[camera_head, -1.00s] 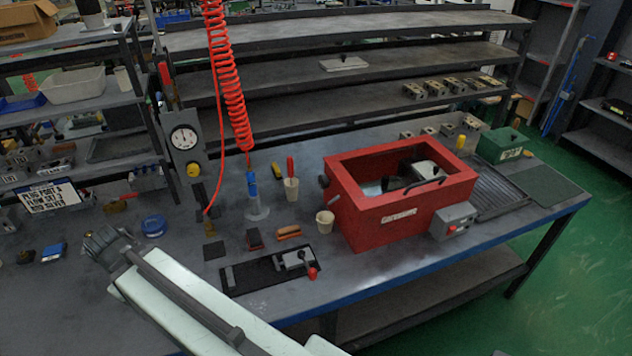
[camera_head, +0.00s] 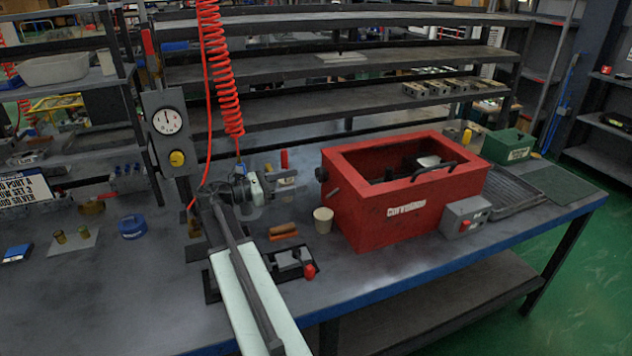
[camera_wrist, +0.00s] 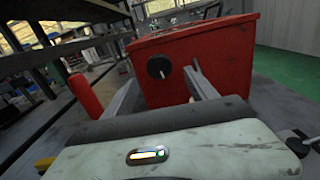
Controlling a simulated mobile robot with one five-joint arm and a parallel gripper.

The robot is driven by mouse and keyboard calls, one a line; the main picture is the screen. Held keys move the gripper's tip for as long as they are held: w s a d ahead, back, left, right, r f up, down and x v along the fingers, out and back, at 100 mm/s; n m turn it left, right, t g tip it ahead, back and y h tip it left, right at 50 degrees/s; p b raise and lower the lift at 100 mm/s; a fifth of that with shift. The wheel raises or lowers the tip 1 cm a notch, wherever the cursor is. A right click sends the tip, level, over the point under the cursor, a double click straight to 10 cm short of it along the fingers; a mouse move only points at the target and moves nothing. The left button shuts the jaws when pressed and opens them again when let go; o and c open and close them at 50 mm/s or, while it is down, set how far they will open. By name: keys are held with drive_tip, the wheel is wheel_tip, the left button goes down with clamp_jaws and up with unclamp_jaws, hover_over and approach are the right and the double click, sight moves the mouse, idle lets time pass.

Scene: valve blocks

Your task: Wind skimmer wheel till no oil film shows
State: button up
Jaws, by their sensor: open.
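The red tank (camera_head: 405,200) stands on the bench. A dark round wheel (camera_head: 321,174) sticks out of its left side; the wheel (camera_wrist: 158,66) also shows face-on in the wrist view. A small grey spout (camera_head: 333,193) sits beside the wheel, above a cream cup (camera_head: 323,220). My gripper (camera_head: 292,180) is left of the wheel, pointing at it. In the wrist view its open fingers (camera_wrist: 164,74) frame the wheel, with nothing visibly held. I cannot tell whether they touch it. The tank's liquid surface is mostly hidden by the walls, so any oil film cannot be made out.
A grey box with a red button (camera_head: 465,219) is at the tank's front right. A red upright handle (camera_wrist: 85,95) is left of my fingers. A dial gauge (camera_head: 167,121) and red coiled hose (camera_head: 220,75) are at left. A brown brush (camera_head: 284,231) lies below my gripper.

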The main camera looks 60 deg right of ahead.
sight(318, 176)
drive_tip(key=x, duration=0.7)
drive_tip(key=shift+d, duration=0.1)
drive_tip(key=c, duration=1.2)
drive_tip(key=shift+d, duration=0.4)
drive_tip(key=shift+c, duration=0.7)
drive_tip(key=shift+a, duration=0.35)
drive_tip(key=shift+a+f, duration=0.1)
drive_tip(key=shift+m, duration=0.7)
